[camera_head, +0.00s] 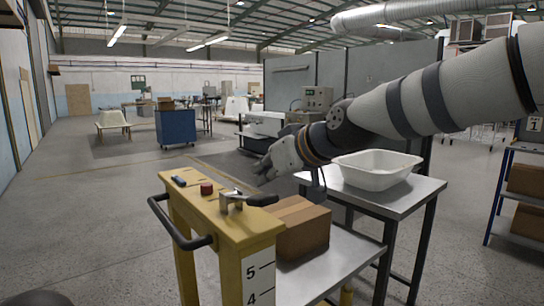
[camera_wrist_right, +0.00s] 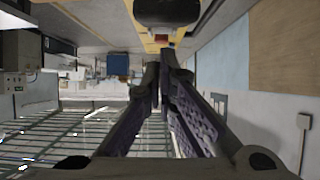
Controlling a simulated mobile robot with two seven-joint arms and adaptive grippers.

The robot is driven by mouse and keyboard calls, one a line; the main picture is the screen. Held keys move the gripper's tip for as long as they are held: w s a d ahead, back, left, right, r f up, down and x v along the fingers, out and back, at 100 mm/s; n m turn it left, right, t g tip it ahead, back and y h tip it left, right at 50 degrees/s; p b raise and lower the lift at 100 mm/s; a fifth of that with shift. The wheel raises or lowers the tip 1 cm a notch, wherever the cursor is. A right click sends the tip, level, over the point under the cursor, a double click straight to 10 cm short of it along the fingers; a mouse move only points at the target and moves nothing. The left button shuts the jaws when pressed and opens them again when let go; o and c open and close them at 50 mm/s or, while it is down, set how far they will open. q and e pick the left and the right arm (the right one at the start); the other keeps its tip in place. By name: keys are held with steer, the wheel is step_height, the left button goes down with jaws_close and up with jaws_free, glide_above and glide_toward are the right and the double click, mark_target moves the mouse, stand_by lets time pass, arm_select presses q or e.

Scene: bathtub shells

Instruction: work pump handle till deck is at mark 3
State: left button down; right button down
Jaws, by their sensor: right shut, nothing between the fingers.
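The yellow lift cart (camera_head: 215,215) stands in front of me in the head view. Its pump handle (camera_head: 262,200), with a black grip, sticks out to the right from the top. My right gripper (camera_head: 264,175) is shut and empty, beyond and a little above the grip and apart from it. In the wrist view its fingertips (camera_wrist_right: 164,56) are together below a dark rounded end, probably the grip (camera_wrist_right: 168,12). The scale (camera_head: 259,284) shows marks 5 and 4; lower marks are out of frame. The metal deck (camera_head: 335,268) carries a cardboard box (camera_head: 303,228). No pointer is seen. My left gripper is out of view.
A black push bar (camera_head: 178,230) curves along the cart's left side. A red button (camera_head: 207,189) is on its top. A metal table with a white basin (camera_head: 376,170) stands right behind the deck, under my right arm. Floor at left is clear.

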steer(key=shift+s+d+f, duration=0.25)
steer(key=shift+s+f, duration=0.1)
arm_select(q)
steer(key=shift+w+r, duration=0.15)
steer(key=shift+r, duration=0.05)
arm_select(e)
steer(key=shift+f, duration=0.25)
